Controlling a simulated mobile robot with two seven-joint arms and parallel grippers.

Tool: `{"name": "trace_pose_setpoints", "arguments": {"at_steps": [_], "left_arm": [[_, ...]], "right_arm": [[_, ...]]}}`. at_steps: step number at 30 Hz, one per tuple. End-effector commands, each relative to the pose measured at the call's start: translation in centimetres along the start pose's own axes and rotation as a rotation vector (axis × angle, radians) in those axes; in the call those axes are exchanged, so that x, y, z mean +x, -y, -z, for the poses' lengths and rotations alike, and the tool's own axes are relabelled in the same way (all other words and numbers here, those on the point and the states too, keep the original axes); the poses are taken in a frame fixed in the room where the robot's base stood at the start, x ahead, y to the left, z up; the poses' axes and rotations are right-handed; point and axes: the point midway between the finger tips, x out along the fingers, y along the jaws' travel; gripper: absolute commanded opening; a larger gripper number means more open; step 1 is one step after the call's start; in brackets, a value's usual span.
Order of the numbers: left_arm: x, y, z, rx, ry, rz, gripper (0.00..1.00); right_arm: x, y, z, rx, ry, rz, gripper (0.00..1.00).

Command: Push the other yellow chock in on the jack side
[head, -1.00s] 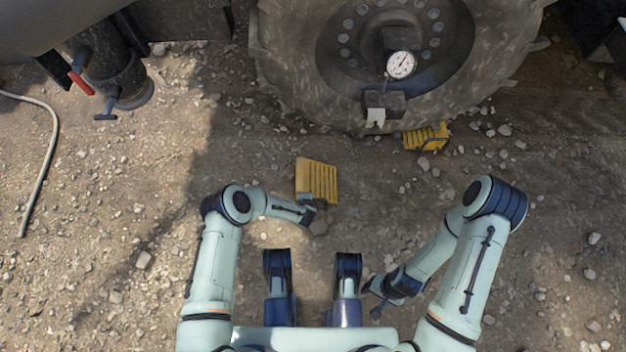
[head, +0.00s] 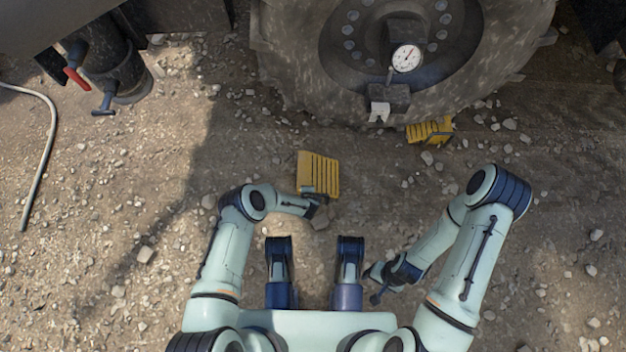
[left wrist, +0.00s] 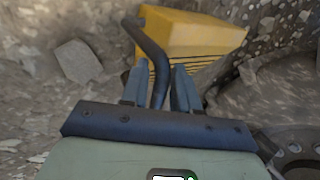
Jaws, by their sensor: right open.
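One yellow chock (head: 318,172) lies on open ground in front of the big tyre (head: 300,75), well apart from it. My left gripper (head: 318,200) is at its near edge. In the left wrist view the chock's dark bar handle passes between my left gripper's (left wrist: 160,85) two fingers, which look closed on it; the yellow chock (left wrist: 195,40) is just beyond. The other yellow chock (head: 430,130) sits right at the tyre's foot on its right side. My right gripper (head: 374,285) is open and empty, low above the ground.
A round dial gauge (head: 407,58) is on the wheel hub. A dark post with a red lever (head: 77,79) and a pale hose (head: 42,150) are at the left. Loose stones dot the dirt. Ground between the near chock and the tyre is mostly clear.

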Motion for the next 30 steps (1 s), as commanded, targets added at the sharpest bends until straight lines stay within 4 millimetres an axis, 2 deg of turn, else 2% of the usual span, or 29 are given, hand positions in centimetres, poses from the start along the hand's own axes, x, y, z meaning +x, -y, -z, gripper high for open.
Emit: {"name": "trace_pose_setpoints", "arguments": {"at_steps": [1,2,3,30], "left_arm": [[0.02,0.11,-0.11,0.0,0.002,0.002,0.11],[0.02,0.11,-0.11,0.0,0.002,0.002,0.01],[0.02,0.11,-0.11,0.0,0.002,0.002,0.0],[0.17,0.55,-1.03,-0.004,0.007,0.006,0.0]], "right_arm": [[0.0,0.0,0.0,0.0,0.0,0.0,0.68],[0.0,0.0,0.0,0.0,0.0,0.0,0.68],[0.0,0.0,0.0,0.0,0.0,0.0,0.68],[-0.07,0.0,-0.04,0.0,0.0,0.0,0.68]]}}
